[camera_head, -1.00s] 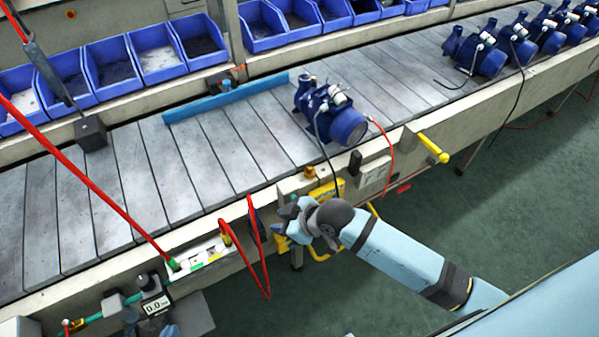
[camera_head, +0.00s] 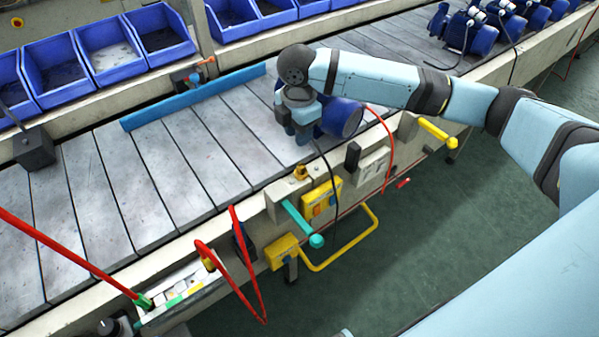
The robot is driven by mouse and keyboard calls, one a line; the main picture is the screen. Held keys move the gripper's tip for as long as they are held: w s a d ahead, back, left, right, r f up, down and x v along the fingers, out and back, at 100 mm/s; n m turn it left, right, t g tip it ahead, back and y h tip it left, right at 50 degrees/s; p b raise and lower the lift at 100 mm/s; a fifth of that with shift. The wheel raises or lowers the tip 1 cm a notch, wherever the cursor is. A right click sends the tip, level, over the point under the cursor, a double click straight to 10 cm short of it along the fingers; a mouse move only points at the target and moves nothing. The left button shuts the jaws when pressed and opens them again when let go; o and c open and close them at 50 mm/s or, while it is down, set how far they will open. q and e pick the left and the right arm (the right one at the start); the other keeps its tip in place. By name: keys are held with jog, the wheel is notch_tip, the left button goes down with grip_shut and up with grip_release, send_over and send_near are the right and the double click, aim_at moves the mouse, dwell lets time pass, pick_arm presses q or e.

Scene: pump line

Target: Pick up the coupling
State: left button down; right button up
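I cannot tell for sure which part is the coupling. A green fitting (camera_head: 146,302) ends one red hose at the rack on the bench's front edge, lower left. A brass-coloured fitting (camera_head: 208,262) ends another red hose beside it. My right gripper (camera_head: 297,138) points down at the blue pump (camera_head: 341,118) on the conveyor and hides much of it. Its fingers show small and dark against the pump, so their opening and any contact are unclear. My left gripper is out of view.
A blue rail (camera_head: 190,95) lies across the conveyor slats (camera_head: 165,165). Blue bins (camera_head: 107,50) line the back. More pumps (camera_head: 470,30) stand at the upper right. A turquoise lever (camera_head: 300,222), yellow bar (camera_head: 345,250) and yellow handle (camera_head: 437,132) project from the front.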

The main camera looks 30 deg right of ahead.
send_over(301, 166)
jog(key=f, duration=0.6)
jog(key=shift+w+a+f+b, duration=0.1)
jog(key=shift+a+f+b, duration=0.15)
jog(key=shift+a+b, duration=0.1)
jog(key=shift+d+f+b, duration=0.2)
jog(key=shift+f+b, duration=0.05)
jog(key=shift+f, duration=1.1)
jog(key=shift+d+f+b, duration=0.2)
jog(key=shift+f+b, duration=0.05)
jog(key=shift+f, duration=1.05)
grip_shut()
